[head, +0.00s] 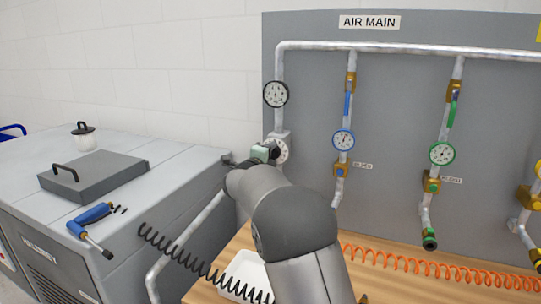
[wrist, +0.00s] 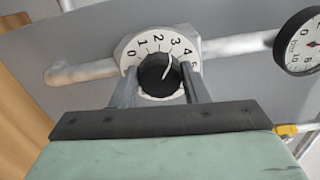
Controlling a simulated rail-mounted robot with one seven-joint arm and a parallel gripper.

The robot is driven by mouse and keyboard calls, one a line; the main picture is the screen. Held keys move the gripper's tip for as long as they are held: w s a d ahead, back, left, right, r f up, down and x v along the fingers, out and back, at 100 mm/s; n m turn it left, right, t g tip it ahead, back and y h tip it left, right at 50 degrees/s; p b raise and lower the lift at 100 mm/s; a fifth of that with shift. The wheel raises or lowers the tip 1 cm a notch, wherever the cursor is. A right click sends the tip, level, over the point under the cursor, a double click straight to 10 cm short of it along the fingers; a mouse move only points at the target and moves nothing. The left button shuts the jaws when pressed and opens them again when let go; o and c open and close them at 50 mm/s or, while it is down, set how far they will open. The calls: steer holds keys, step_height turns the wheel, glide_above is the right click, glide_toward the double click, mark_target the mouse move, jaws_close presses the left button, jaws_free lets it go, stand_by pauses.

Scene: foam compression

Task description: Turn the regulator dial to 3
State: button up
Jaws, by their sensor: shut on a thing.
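The regulator dial (wrist: 158,75) has a black knob on a white face marked 0 to 5. The white line on the knob points at or very near the 3; the exact reading is hard to tell. My gripper (wrist: 160,92) is shut on the knob, one finger on each side. In the head view the white dial face (head: 282,150) shows partly on the pipe below a gauge, and my arm and gripper (head: 272,152) hide the rest of it.
A pressure gauge (head: 276,94) sits above the regulator on the grey panel. Blue and green gauge lines stand to the right. A grey cabinet at the left bears a lidded box (head: 95,178) and a blue tool (head: 90,220). An orange coiled hose (head: 420,264) lies along the wooden bench.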

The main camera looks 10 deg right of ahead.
steer(key=o, duration=1)
steer(key=shift+c, duration=0.2)
steer(key=shift+s+a, duration=0.1)
steer(key=b+v, duration=0.4)
steer(key=v, duration=1.3)
steer(key=shift+s, duration=0.1)
